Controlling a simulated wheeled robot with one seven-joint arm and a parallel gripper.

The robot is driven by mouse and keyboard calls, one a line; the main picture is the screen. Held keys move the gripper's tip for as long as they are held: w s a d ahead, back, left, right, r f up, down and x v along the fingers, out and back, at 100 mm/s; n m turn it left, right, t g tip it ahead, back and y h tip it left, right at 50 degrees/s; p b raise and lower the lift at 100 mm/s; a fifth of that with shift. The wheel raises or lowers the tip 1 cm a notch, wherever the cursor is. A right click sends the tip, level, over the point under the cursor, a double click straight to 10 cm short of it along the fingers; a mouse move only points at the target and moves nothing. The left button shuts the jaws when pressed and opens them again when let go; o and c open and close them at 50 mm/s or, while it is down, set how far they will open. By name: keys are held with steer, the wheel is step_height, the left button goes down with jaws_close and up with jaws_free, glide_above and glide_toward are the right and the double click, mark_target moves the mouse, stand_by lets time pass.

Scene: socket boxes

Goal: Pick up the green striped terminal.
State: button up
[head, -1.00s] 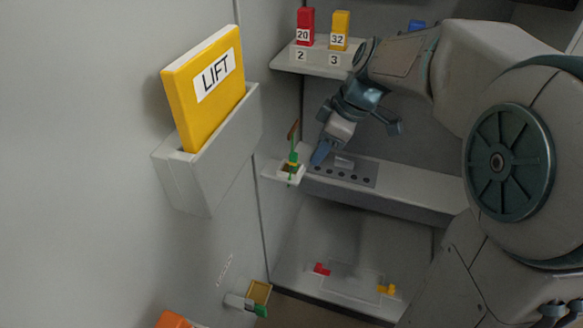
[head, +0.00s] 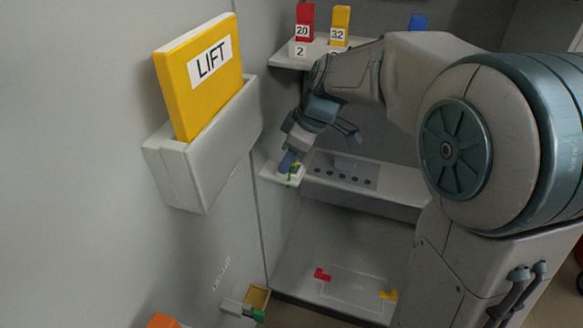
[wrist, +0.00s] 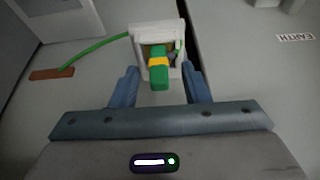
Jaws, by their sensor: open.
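The green striped terminal (wrist: 159,72) is green with a yellow band. It sits in a small white socket holder (wrist: 140,42) with a square opening, and its green end points toward my gripper in the wrist view. A green cable runs from the holder to a brown strip (wrist: 52,73). My gripper (wrist: 160,78) is open, with one blue finger on each side of the terminal. I cannot tell whether the fingers touch it. In the head view my gripper (head: 288,163) is at the small white ledge (head: 270,174) and largely covers the terminal (head: 294,169).
A yellow LIFT panel (head: 200,80) stands in a grey wall holder (head: 205,150) to the left. A shelf with red (head: 304,22) and yellow (head: 340,25) blocks is above. A plate with several holes (head: 342,171) lies right of the ledge. An EARTH label (wrist: 295,37) is in the wrist view.

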jaws_close()
steer(key=shift+r, duration=0.1)
